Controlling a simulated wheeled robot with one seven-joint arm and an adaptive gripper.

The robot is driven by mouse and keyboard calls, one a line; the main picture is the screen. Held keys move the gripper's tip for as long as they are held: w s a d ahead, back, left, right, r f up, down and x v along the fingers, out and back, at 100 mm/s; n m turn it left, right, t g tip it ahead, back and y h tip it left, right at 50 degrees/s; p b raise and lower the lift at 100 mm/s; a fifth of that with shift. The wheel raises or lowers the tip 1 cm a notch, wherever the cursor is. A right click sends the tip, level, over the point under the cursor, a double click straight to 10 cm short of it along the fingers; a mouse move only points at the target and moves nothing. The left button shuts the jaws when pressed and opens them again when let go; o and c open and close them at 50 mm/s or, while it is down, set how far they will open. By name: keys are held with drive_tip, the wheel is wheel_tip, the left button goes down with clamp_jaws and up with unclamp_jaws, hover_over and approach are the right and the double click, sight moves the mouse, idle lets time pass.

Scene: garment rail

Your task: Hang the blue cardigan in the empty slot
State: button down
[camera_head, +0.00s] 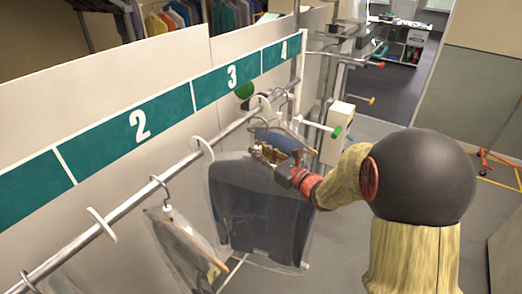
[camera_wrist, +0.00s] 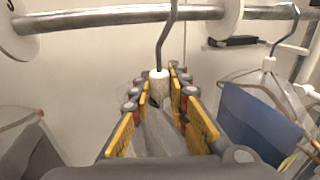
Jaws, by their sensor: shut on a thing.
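My gripper (camera_head: 268,154) is shut on the neck of a hanger just below the garment rail (camera_head: 185,163). In the wrist view, its yellow fingers (camera_wrist: 160,105) flank the hanger's white collar (camera_wrist: 158,76). A dark blue garment in a clear cover, which I take for the blue cardigan (camera_head: 250,212), hangs below my gripper. The hanger's metal hook (camera_wrist: 165,42) rises across the rail between two white dividers. Its top is out of the wrist view, so I cannot tell whether it rests on the rail.
A covered garment (camera_head: 187,250) hangs to the left, near number 2. A blue garment (camera_wrist: 258,122) hangs close on the right in the wrist view. White dividers (camera_head: 204,148) split the rail below a green numbered board (camera_head: 140,124). Pegs with coloured ends stand farther back.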

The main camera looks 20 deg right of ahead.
drive_tip(key=shift+w+a+r+p, duration=0.1)
drive_tip(key=shift+w+a+p, duration=0.15)
drive_tip(key=shift+w+a, duration=1.2)
drive_tip(key=shift+w+a+p, duration=0.2)
drive_tip(key=shift+w+a, duration=0.9)
drive_tip(key=shift+a, duration=0.55)
drive_tip(key=shift+f+b, duration=1.2)
drive_tip(key=c, duration=1.7)
unclamp_jaws()
drive_tip(key=shift+o, duration=0.3)
drive_tip(key=shift+f, duration=0.15)
